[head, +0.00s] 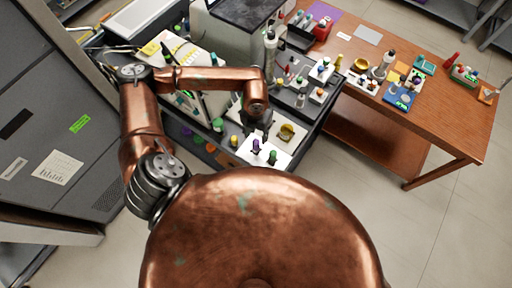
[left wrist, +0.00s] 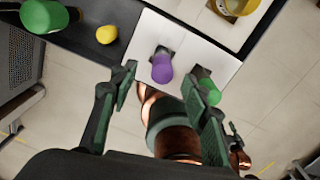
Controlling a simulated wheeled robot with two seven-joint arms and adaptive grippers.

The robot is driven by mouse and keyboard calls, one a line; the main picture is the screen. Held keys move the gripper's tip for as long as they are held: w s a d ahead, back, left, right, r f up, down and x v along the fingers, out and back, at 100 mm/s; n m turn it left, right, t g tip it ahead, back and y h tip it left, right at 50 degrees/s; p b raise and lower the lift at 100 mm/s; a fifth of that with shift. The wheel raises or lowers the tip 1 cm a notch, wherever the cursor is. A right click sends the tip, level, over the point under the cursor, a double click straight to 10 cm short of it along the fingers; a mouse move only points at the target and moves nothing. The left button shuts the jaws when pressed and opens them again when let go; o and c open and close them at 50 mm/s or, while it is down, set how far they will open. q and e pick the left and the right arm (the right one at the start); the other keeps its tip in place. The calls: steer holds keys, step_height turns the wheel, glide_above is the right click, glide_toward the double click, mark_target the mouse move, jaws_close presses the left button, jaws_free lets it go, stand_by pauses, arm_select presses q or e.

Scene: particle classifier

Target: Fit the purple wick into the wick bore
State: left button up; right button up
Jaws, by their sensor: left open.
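The purple wick (head: 256,146) stands upright on a white plate (head: 246,155) at the near corner of the dark bench. In the left wrist view the purple wick (left wrist: 162,67) shows between and beyond the two fingers of my left gripper (left wrist: 160,100). The gripper is open and does not touch it. In the head view my left gripper (head: 258,126) hangs just above the plate. A green wick-like piece (head: 272,157) stands on the same plate, and in the left wrist view it sits close to the right finger. I cannot make out which opening is the wick bore. My right gripper is not seen.
A yellow ring-shaped piece (head: 287,131) lies behind the plate. A small yellow piece (head: 234,141) and a green cylinder (head: 218,125) stand to its left. A wooden table (head: 440,120) with many small items stands at right. Open floor lies right of the bench.

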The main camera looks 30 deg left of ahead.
mark_target(256, 141)
arm_select(q)
steer(key=shift+s+d+f+p, duration=0.15)
steer(key=shift+f+p, duration=0.2)
steer(key=shift+f, duration=1.05)
steer(key=shift+d+f+p, duration=0.1)
steer(key=shift+f+p, duration=0.25)
steer(key=shift+f, duration=1)
steer(key=shift+c, duration=0.7)
jaws_close()
